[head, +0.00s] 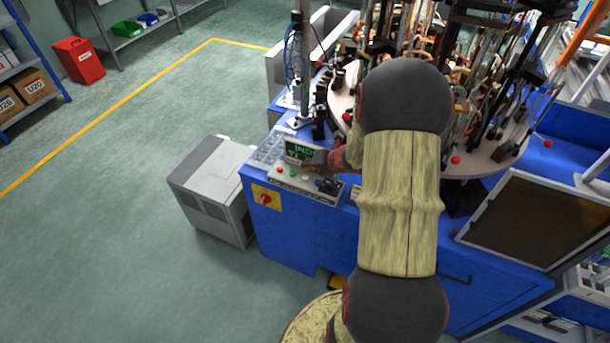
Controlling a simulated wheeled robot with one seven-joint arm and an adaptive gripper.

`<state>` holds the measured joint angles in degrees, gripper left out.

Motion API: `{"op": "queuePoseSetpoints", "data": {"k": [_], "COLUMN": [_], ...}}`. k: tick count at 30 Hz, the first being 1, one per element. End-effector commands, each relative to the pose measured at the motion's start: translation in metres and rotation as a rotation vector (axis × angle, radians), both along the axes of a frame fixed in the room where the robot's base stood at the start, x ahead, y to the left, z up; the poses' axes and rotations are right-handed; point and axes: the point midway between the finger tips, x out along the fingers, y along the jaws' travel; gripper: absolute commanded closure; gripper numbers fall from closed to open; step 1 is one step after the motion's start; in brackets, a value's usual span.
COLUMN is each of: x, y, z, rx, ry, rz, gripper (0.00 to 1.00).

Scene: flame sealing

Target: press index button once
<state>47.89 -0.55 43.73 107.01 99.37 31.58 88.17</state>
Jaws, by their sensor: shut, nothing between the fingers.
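The control panel (308,192) is a light grey sloped strip on the front left corner of the blue machine. It carries several small buttons, among them a red one (278,173) and a green one (293,174). A dark display (298,149) with green letters beginning "IND" stands behind them. No label marking the index button is readable from here. My gripper (308,164) is shut and empty, small in the head view, just in front of the display and above the panel. My wrist and gripper hide part of the display and panel; contact with a button cannot be told.
A round carousel (487,160) with many rods and tubes stands right behind my arm. A yellow plate with a red switch (266,198) is on the machine's front. A grey box unit (213,190) stands at left. The floor farther left is clear.

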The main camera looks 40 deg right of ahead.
Motion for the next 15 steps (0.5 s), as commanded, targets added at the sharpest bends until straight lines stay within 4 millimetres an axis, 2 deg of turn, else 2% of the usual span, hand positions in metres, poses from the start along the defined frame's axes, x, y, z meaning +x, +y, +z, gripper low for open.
{"op": "queuePoseSetpoints", "data": {"k": [1,9,15], "x": [0.000,0.000,0.000], "y": [0.000,0.000,0.000], "z": [0.009,0.033,0.036], "rx": [0.000,0.000,0.001], "ry": [0.000,0.000,0.001], "rz": [0.000,0.000,0.001], "gripper": [1.00,1.00,1.00]}}
